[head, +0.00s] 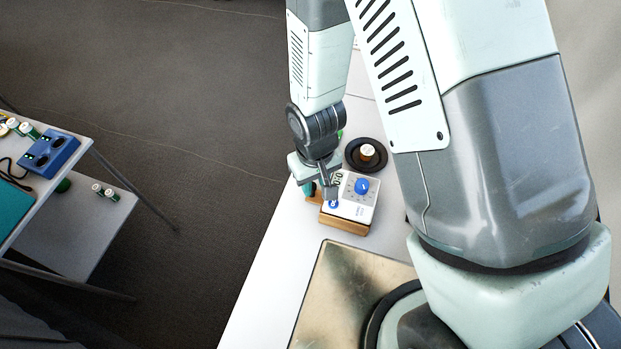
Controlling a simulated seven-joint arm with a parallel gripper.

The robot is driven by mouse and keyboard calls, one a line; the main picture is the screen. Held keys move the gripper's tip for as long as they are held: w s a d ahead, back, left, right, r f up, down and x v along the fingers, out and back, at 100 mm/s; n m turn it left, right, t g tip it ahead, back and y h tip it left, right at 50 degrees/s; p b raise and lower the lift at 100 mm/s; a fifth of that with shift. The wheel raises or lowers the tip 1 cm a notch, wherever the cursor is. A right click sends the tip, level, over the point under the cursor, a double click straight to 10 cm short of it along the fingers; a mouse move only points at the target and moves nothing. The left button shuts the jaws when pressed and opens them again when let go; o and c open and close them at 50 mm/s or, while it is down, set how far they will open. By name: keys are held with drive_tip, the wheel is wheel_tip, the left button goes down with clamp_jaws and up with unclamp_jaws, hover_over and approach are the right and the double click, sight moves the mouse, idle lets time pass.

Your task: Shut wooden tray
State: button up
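A wooden base (345,224) stands on the white table, with a white device with a blue knob (362,186) on top of it. A small wooden piece (313,197) sticks out at the base's left side, which may be the wooden tray; my gripper partly covers it. My gripper (322,198) points down at the left edge of the device, close over the wooden piece. I cannot tell whether it touches the wood or the device, or whether its fingers are apart.
A dark round plate (365,155) with a small white-topped jar (367,151) stands just behind the device. A metallic plate (345,290) lies in front. The white table's (262,290) left edge is near. A separate table at far left holds a blue box (50,152).

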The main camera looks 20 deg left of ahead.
drive_tip(key=shift+o, duration=1.3)
